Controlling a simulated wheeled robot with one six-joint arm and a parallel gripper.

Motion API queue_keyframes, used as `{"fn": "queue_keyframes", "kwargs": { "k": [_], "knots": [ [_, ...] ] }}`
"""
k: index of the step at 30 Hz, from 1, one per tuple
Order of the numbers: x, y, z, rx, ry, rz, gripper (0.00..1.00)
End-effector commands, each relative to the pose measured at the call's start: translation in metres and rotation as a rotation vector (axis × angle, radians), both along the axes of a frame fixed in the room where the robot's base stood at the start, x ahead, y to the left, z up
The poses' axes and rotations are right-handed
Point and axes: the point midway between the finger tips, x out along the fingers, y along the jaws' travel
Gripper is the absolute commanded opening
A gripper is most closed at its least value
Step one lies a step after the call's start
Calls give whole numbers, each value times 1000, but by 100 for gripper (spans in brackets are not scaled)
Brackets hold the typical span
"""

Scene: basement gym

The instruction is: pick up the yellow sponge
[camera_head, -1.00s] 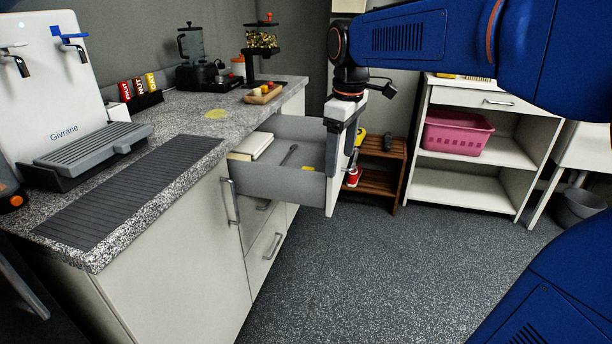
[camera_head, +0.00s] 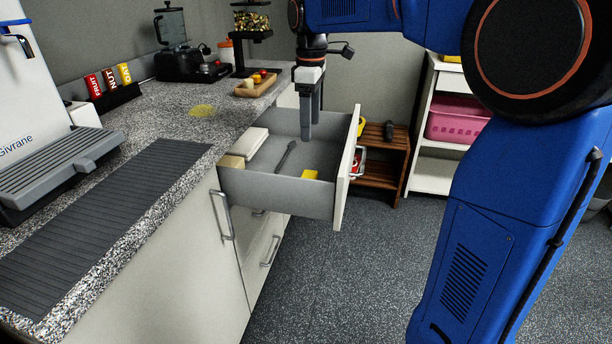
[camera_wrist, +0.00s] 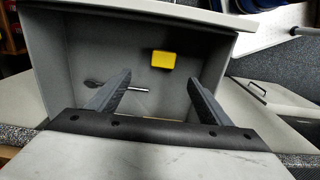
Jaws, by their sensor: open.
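The yellow sponge (camera_head: 310,174) is a small yellow block lying on the floor of the open drawer (camera_head: 275,196), towards its front. It also shows in the wrist view (camera_wrist: 163,60), beyond and between the two fingertips. My gripper (camera_head: 307,136) points down above the drawer, towards its far side, with its fingers at about rim height. In the wrist view my gripper (camera_wrist: 156,82) is open and empty, with its fingers wide apart. The sponge is apart from both fingers.
A dark grey utensil (camera_head: 286,157) lies in the drawer left of the sponge, and a pale box (camera_head: 250,142) is at the drawer's back. The worktop (camera_head: 190,128) is left. A wooden shelf (camera_head: 385,145) stands behind the drawer. The floor in front is clear.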

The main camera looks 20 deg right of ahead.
Motion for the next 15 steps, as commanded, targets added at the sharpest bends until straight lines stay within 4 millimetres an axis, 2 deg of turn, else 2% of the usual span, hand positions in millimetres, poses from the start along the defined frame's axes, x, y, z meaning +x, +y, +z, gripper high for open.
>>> {"fn": "queue_keyframes", "kwargs": {
  "k": [15],
  "knots": [
    [-1, 0, -90, -1, 3, 0, 73]
  ]
}}
